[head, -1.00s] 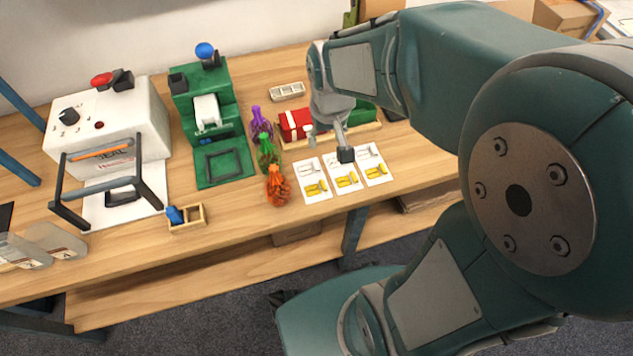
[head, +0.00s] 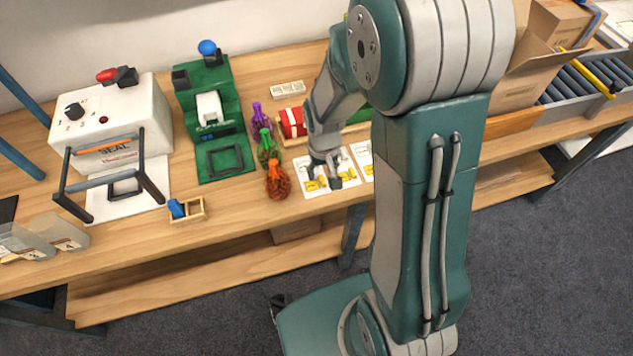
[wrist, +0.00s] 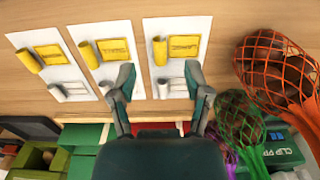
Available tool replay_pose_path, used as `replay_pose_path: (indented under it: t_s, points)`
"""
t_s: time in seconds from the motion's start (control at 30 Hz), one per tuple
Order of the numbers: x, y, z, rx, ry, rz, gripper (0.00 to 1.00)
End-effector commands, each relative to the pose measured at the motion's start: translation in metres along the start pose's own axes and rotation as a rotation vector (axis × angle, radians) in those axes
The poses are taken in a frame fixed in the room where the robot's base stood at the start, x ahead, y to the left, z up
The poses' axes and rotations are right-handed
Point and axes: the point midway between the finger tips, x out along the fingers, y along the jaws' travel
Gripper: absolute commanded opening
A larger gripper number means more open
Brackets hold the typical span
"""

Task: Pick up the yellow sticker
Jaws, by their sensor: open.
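Three white cards lie side by side on the table in the wrist view, each with a yellow sticker and a small yellow roll. The yellow stickers are at the left (wrist: 49,53), middle (wrist: 114,49) and right (wrist: 184,45). White label pieces lie on the cards nearer my gripper (wrist: 161,80). My gripper is open, with nothing between its fingers; they straddle the lower part of the right card in this view. In the head view my gripper (head: 333,182) is over the cards and partly hides them; a yellow sticker (head: 314,185) shows beside it.
Orange (head: 278,180), green (head: 268,150) and purple (head: 261,121) net bags stand left of the cards. A red box (head: 292,122) is behind. A green press (head: 215,120) and a white sealer (head: 108,125) stand farther left. Bare table lies in front of the cards.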

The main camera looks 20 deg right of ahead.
Motion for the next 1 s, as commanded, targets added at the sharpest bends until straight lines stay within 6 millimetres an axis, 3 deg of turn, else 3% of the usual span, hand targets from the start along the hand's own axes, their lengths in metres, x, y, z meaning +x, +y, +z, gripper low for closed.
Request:
replay_pose_path:
  t_s: [0.2,0.5,0.53,0.7,1.0]
  points:
    - [0.03,-0.001,0.002,0.0,-0.004,0.0,0.63]
    - [0.034,-0.001,0.001,0.0,0.0,0.0,0.63]
    - [0.034,-0.001,0.001,0.0,0.0,0.0,0.49]
    - [0.034,-0.001,0.001,0.0,0.0,0.0,0.24]
    - [0.034,-0.001,0.001,0.0,-0.001,0.0,0.12]
